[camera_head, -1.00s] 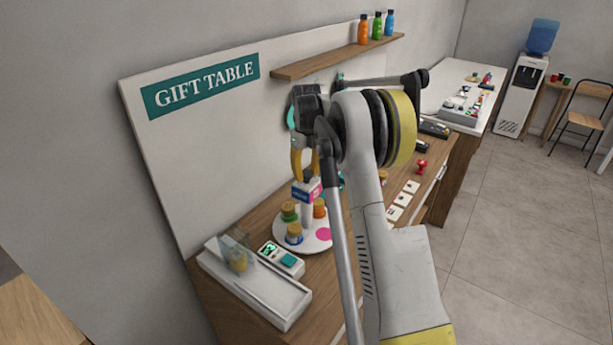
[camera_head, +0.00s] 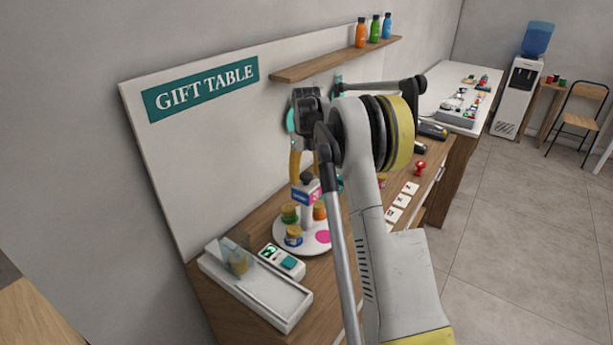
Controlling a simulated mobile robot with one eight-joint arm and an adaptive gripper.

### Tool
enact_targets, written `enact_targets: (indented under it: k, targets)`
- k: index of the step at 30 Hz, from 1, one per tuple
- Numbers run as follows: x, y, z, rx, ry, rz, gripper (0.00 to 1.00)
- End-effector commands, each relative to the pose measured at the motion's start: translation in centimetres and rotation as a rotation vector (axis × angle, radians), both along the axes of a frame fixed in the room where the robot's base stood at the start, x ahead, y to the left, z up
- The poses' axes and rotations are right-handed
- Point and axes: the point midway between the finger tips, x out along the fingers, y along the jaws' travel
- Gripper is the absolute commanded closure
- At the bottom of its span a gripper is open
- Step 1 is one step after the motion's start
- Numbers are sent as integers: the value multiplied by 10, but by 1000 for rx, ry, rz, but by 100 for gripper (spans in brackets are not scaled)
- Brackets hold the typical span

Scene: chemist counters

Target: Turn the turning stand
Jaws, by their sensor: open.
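The turning stand is a round white tray (camera_head: 289,237) on the wooden gift table, with a post topped by a coloured box-shaped head (camera_head: 304,193) and a dark knob. My gripper (camera_head: 301,168) points down above the stand's head, open, with an orange-yellow finger at the left of the knob. My arm hides the other finger and the stand's right side. I cannot tell whether the fingers touch the knob.
A long white tray (camera_head: 262,301) with a clear holder (camera_head: 237,255) and a small white device with a green display (camera_head: 281,260) stand in front left. A shelf (camera_head: 335,60) with bottles hangs behind. White cards (camera_head: 396,207) and a red stamp (camera_head: 420,169) lie to the right.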

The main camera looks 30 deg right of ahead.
Motion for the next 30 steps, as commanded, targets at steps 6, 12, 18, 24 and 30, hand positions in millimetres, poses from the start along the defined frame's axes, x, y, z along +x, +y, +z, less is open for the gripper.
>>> enact_targets:
  k: [6,12,18,24,30]
  targets:
    - [0,0,20,0,0,0,39]
    - [0,0,66,0,0,0,39]
    - [0,0,103,0,0,0,39]
    - [0,0,119,0,0,0,39]
    - [0,0,120,0,0,0,39]
